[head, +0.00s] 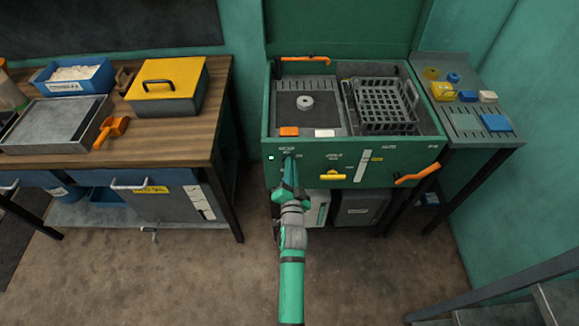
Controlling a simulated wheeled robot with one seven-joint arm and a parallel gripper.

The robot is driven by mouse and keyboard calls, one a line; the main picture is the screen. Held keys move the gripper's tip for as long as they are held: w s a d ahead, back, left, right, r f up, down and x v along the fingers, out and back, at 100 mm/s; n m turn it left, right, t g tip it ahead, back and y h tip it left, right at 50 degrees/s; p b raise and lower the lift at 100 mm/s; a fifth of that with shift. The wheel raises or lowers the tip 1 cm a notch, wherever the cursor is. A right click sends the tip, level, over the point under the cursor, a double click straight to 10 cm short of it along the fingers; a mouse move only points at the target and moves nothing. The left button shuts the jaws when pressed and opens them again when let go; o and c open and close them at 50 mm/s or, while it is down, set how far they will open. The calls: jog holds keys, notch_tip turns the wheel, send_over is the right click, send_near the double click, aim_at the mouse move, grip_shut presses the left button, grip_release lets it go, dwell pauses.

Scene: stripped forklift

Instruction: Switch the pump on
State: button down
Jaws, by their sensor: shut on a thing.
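The green machine (305,172) has a front panel with small white labels and several controls. A small light (271,157) glows at the panel's left end. My gripper (288,163) reaches up to the panel just right of this light, under a small label. It is shut on a small control there, seemingly the pump switch, which its fingers mostly hide. The labels are too small to read. A yellow knob (333,175) sits further right on the panel, and an orange lever (416,174) is at its right end.
A black basket (385,105) and a grey plate with a round fitting (305,103) are in the machine's open top. A wooden bench (175,133) stands left, a side table (466,123) right. Stair rails (500,290) are at lower right. The floor (150,275) is clear.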

jog(key=m, duration=0.4)
jog(key=shift+d+f+m, duration=0.15)
jog(key=shift+f+m, duration=0.15)
jog(key=shift+m, duration=0.1)
jog(key=shift+w, duration=0.1)
dwell(0.3)
jog(key=c, duration=1.9)
grip_release()
jog(key=shift+o, duration=0.2)
jog(key=s, duration=1.1)
jog(key=shift+f, duration=0.1)
